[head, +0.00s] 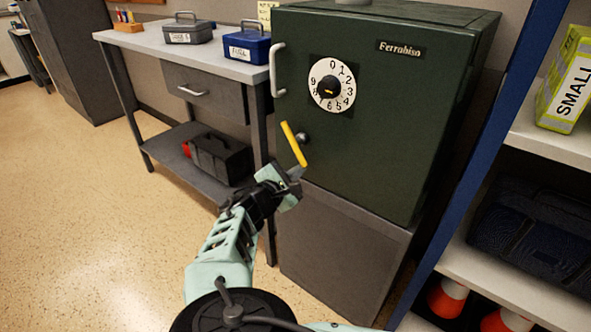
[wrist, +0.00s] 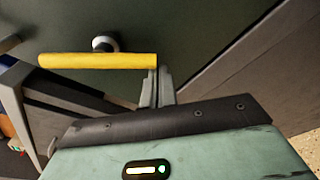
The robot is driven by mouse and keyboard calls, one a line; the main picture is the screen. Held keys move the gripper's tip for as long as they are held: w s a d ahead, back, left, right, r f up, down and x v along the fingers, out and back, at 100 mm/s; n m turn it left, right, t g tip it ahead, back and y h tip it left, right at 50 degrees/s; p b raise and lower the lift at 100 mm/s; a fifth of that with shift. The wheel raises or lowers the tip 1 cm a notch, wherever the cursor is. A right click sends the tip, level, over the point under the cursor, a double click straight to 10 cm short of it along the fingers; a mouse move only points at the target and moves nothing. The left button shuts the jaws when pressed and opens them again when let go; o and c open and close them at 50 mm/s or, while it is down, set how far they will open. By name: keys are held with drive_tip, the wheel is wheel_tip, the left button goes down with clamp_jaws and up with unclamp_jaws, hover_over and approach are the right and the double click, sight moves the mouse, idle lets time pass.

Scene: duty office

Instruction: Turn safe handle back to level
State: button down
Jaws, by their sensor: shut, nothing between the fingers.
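The dark green safe (head: 400,110) stands on a grey base with its door shut. Its yellow handle (head: 293,143) is steeply tilted, upper end to the left and lower end to the right, in front of a round metal hub (head: 303,138). In the wrist view the handle (wrist: 95,60) runs across the picture, with the hub (wrist: 105,43) behind it. My gripper (head: 298,172) is shut and empty at the handle's lower end. In the wrist view its fingertips (wrist: 157,75) are right at the handle's right end; I cannot tell whether they touch it.
A white number dial (head: 331,72) and a metal pull bar (head: 277,70) are on the safe door. A grey workbench (head: 150,42) with metal boxes stands to the left. A blue-posted shelf (head: 550,145) stands close on the right. The floor (head: 80,200) at left is clear.

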sight(319, 159)
drive_tip(key=r+n+p, duration=0.1)
drive_tip(key=p, duration=0.1)
drive_tip(key=s+d+n+p, duration=0.1)
drive_tip(key=p, duration=0.1)
drive_tip(key=shift+d+r+n+g, duration=0.2)
drive_tip(key=shift+r+n+g, duration=0.1)
drive_tip(key=shift+r+g, duration=0.1)
drive_tip(key=n+p, duration=0.1)
drive_tip(key=d+r+n+p, duration=0.1)
drive_tip(key=p, duration=0.1)
drive_tip(key=shift+s+h, duration=0.3)
drive_tip(key=n+p, duration=0.1)
drive_tip(key=r+n+p, duration=0.1)
drive_tip(key=n+p, duration=0.1)
drive_tip(key=shift+s+d+r+n+g+h, duration=0.3)
drive_tip(key=shift+s+d+r+n+h, duration=0.1)
drive_tip(key=shift+r, duration=0.1)
drive_tip(key=f+b, duration=0.1)
drive_tip(key=f, duration=0.1)
drive_tip(key=d+f+b, duration=0.1)
drive_tip(key=f, duration=0.1)
drive_tip(key=shift+w+d+f, duration=0.1)
drive_tip(key=shift+d+f, duration=0.1)
drive_tip(key=shift+f, duration=0.15)
drive_tip(key=v, duration=1)
drive_tip(key=shift+r, duration=0.45)
